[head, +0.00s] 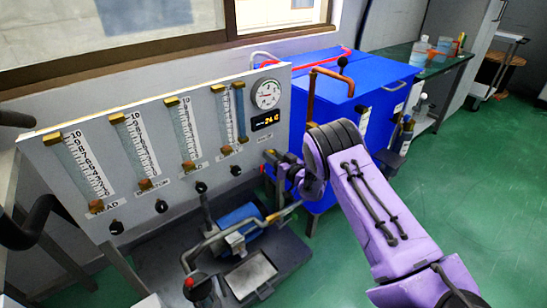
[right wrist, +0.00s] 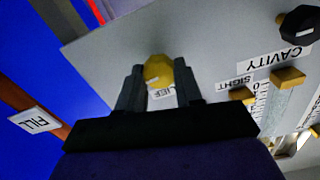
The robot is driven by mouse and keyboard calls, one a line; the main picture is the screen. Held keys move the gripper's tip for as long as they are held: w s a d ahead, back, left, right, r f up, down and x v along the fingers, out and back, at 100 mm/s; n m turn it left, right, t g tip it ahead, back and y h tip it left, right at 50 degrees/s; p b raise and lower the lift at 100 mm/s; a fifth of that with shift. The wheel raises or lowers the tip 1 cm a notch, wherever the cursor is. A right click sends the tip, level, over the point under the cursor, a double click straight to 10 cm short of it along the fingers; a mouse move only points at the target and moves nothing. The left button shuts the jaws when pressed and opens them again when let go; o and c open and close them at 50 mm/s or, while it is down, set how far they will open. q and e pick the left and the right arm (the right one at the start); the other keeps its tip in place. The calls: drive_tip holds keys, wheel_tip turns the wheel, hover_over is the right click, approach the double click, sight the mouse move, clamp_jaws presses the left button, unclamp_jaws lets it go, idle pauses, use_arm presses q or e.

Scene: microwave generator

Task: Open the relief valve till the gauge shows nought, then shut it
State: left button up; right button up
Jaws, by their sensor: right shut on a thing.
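The relief valve is a yellow brass knob (right wrist: 158,68) on the grey panel, with a partly covered label ending in "LIEF" beside it. My right gripper (right wrist: 158,84) is shut on this knob, one dark finger on each side. In the head view my right gripper (head: 278,165) is at the panel's lower right edge, and my purple forearm comes in from the right. The round white gauge (head: 266,94) is at the panel's upper right; its needle is too small to read surely. Below it an orange digital display (head: 266,120) is lit, its digits blurred. My left gripper is not seen.
The grey panel (head: 75,130) carries several flow tubes with black knobs below. A blue cabinet (head: 335,75) with a copper pipe (head: 310,95) stands close to its right. Pipework and a blue cylinder (head: 238,218) lie below the panel. Green floor (head: 470,170) is open at right.

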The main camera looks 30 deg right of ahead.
drive_tip(key=shift+a+f+n+b, duration=0.1)
drive_tip(key=shift+n+b, duration=1.15)
drive_tip(key=shift+n, duration=2.25)
drive_tip(key=shift+a+f+n+b, duration=0.1)
drive_tip(key=shift+n+b, duration=1.1)
drive_tip(key=shift+n, duration=2.3)
drive_tip(key=shift+r+n, duration=0.1)
drive_tip(key=shift+n, duration=0.2)
drive_tip(key=o, duration=1)
drive_tip(key=shift+o, duration=0.2)
drive_tip(key=s, duration=1)
drive_tip(key=shift+s+d+p, duration=0.3)
drive_tip(key=shift+d, duration=0.1)
